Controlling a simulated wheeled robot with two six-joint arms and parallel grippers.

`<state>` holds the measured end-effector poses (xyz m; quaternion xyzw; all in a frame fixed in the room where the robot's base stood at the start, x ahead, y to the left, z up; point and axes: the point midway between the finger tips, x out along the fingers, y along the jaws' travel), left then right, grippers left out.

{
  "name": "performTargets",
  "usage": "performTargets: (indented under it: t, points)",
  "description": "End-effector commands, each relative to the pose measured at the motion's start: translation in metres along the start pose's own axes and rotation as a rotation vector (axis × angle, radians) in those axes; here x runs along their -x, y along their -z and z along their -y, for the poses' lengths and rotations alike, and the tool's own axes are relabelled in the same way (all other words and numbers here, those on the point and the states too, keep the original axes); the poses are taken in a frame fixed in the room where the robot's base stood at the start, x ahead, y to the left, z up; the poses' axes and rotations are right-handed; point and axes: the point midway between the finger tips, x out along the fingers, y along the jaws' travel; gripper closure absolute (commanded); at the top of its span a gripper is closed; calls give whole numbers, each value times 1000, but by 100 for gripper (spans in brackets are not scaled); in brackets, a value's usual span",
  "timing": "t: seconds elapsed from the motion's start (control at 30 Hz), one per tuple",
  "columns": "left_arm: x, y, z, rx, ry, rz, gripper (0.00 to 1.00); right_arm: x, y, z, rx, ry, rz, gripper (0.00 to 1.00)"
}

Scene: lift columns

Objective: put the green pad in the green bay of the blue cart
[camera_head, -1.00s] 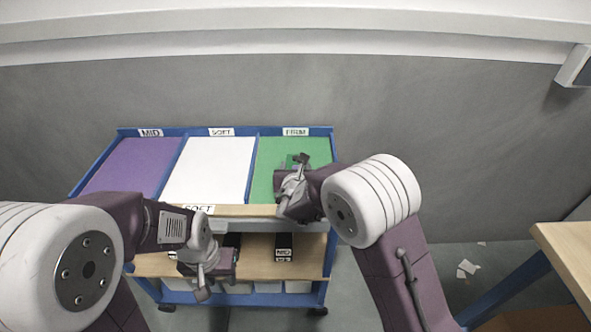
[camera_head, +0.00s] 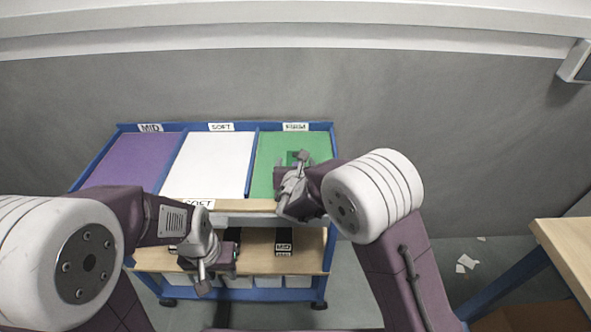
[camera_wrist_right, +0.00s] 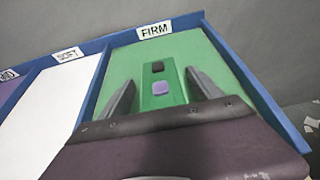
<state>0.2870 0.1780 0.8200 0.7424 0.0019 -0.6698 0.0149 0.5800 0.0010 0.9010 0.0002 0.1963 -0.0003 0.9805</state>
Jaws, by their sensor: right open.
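The blue cart (camera_head: 333,170) has a green bay (camera_head: 263,170) at the right of its top, with a FIRM label behind it. The green pad (camera_wrist_right: 160,88), with a black and a purple square on it, lies in the green bay. Only a small dark green part of it shows in the head view (camera_head: 292,157). My right gripper (camera_wrist_right: 161,76) is open, with one finger on each side of the pad and a gap showing at both sides. My left gripper (camera_head: 222,272) is low in front of the cart's lower shelf; its jaws are unclear.
Purple (camera_head: 130,160) and white (camera_head: 210,165) bays, labelled MID and SOFT, lie left of the green one. The wooden lower shelf (camera_head: 255,262) carries a dark item labelled MID (camera_head: 284,248). A wooden table (camera_head: 570,250) stands at the right edge.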

Motion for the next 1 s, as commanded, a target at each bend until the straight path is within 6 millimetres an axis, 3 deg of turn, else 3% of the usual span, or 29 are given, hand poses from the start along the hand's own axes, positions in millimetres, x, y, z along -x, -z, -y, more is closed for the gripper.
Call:
performTargets:
  t: [0.3, 0.5, 1.0]
  points:
    - [2, 0, 0, 0, 0, 1, 64, 73, 0, -1, 2, -5, 1, 26]
    - [4, 0, 0, 0, 0, 1, 64, 104, 0, -1, 0, -3, 1, 26]
    - [4, 0, 0, 0, 0, 1, 64, 111, 1, 0, 1, -1, 0, 26]
